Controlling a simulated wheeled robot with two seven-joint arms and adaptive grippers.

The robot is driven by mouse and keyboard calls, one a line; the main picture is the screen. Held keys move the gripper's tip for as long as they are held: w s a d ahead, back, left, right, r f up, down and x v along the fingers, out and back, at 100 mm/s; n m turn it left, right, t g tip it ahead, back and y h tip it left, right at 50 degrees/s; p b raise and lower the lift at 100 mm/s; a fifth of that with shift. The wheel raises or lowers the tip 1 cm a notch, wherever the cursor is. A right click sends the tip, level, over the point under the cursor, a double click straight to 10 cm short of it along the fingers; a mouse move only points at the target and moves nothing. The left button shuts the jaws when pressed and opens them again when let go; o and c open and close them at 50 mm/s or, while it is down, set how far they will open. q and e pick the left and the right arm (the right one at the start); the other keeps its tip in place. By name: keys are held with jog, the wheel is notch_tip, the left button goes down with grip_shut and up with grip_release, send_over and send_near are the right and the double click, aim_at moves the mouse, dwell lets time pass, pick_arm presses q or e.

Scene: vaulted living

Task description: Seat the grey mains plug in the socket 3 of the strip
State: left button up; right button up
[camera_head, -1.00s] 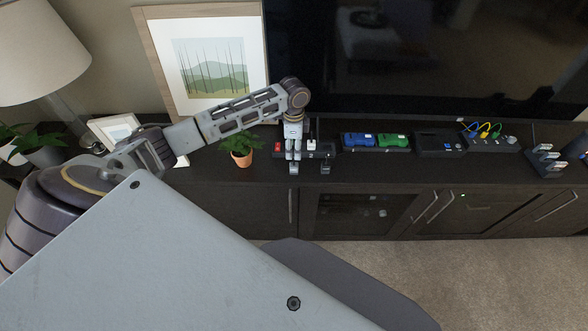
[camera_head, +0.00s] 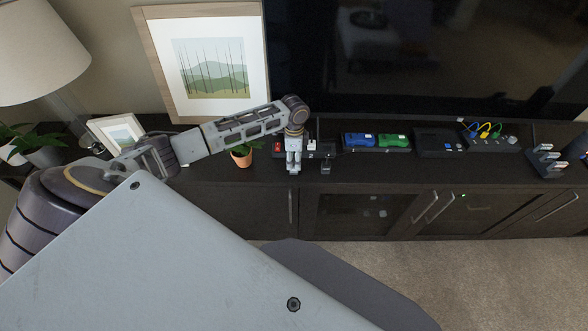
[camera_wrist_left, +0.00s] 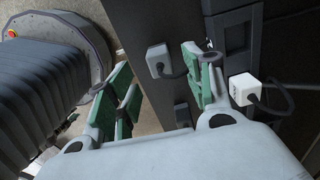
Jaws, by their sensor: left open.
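The grey mains plug (camera_head: 325,167) stands near the front edge of the cabinet top, just right of my left gripper (camera_head: 293,168). In the left wrist view the plug (camera_wrist_left: 157,61) appears between the green-padded fingers of the left gripper (camera_wrist_left: 160,68), beyond their tips, with its dark cable running right. The gripper is open and empty, pointing down. The dark strip (camera_head: 322,149) lies behind the gripper, which hides part of it. It has a red switch (camera_head: 277,147) at its left end. A white plug (camera_head: 311,143) sits in it, also in the wrist view (camera_wrist_left: 243,89). My right gripper is out of view.
A potted plant (camera_head: 241,156) stands left of the gripper, close under my forearm. Blue (camera_head: 359,140) and green (camera_head: 394,141) devices, a black box (camera_head: 438,143) and a plug rack (camera_head: 546,160) are to the right. The television (camera_head: 430,60) rises behind.

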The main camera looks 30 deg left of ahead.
pick_arm(q)
jog(key=shift+w+d+f, duration=0.1)
jog(key=shift+f, duration=1.1)
jog(key=shift+w+d+f, duration=0.1)
jog(key=shift+f, duration=1.05)
jog(key=shift+c, duration=0.3)
jog(key=c, duration=0.9)
jog(key=shift+c, duration=0.7)
jog(key=shift+r, duration=0.55)
notch_tip(320, 180, up, 8)
jog(key=shift+r, duration=0.4)
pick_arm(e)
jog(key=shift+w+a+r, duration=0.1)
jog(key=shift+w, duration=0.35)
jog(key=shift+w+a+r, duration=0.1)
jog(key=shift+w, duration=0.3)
